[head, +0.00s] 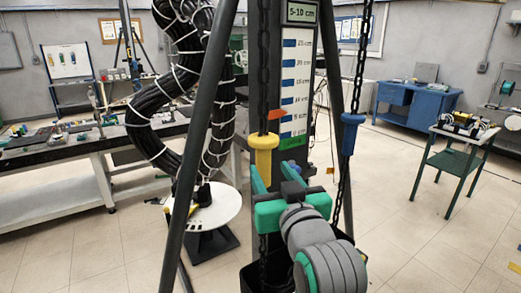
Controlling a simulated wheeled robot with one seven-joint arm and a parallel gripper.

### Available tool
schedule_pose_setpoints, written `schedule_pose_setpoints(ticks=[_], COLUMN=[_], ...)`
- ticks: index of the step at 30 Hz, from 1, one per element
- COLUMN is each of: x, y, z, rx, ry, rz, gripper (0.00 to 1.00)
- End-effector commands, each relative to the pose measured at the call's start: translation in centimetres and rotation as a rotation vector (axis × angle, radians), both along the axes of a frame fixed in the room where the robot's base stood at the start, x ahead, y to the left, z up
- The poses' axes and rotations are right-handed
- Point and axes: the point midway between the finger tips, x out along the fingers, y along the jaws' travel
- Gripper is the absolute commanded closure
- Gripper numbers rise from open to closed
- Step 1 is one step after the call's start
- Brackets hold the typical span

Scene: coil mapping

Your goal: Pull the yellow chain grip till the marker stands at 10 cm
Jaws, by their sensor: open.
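The yellow chain grip (263,155) hangs upright on the dark left chain (263,70), left of the scale board. My gripper (267,176), with green fingers, is open just below the grip's wide upper part. Its fingers appear on either side of the grip's lower end; whether they touch it I cannot tell. The orange marker (273,115) lies at the scale's (297,85) left side, near the lower blue bands, around the 5 cm label. The small print is hard to read. The grip's lower end is partly hidden by my gripper.
A blue grip (352,133) hangs on the right chain (362,60). A sign (302,13) above the scale reads "5-10 cm". Dark tripod legs (203,130) stand close on both sides. A black cable coil (165,100) hangs at left. Open floor lies at right.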

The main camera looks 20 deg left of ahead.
Motion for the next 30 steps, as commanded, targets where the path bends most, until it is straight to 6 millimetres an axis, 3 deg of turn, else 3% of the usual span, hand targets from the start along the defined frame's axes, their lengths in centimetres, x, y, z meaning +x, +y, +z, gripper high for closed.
schedule_pose_setpoints(ticks=[8,21,30], x=[1.5,7.5,8.8], y=[1.3,5.3,6.1], z=[0.4,0.4,0.5], rx=[-0.006,-0.004,-0.006], ry=[0.0,-0.001,-0.004], rz=[0.008,0.006,0.004], gripper=[0.53,0.53,0.53])
